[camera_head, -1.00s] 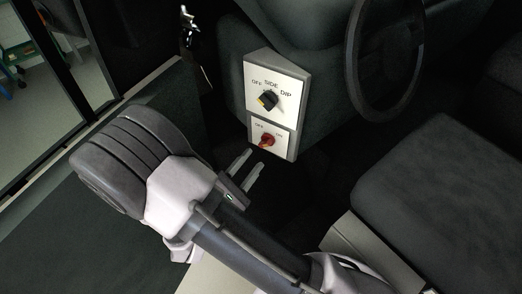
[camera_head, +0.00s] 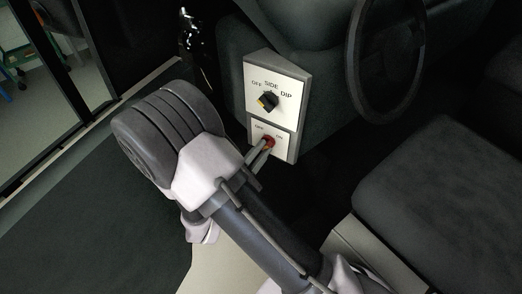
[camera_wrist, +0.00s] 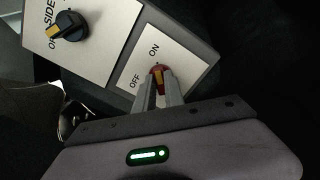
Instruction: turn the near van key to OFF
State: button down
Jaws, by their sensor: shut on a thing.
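The near van key is a small red rotary key (camera_head: 270,140) on the lower white plate, between the OFF and ON labels.
Above it on the same grey box is a black rotary switch (camera_head: 268,101) with a yellow pointer, marked OFF, SIDE and DIP. A steering wheel (camera_head: 354,85) is to the right, and a dark seat (camera_head: 440,190) at lower right. Shiny keys (camera_head: 187,40) hang at upper left.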

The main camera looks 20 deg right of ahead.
jog(key=shift+w+a+n+p, duration=0.15)
jog(key=shift+n+p, duration=2.45)
jog(key=shift+n, duration=1.8)
jog(key=shift+w+a+n+p, duration=0.1)
jog(key=shift+n+p, duration=2.5)
jog(key=shift+n, duration=2.1)
jog(key=c, duration=1.4)
grip_release()
jog(key=shift+c, duration=0.2)
jog(key=shift+a, duration=0.1)
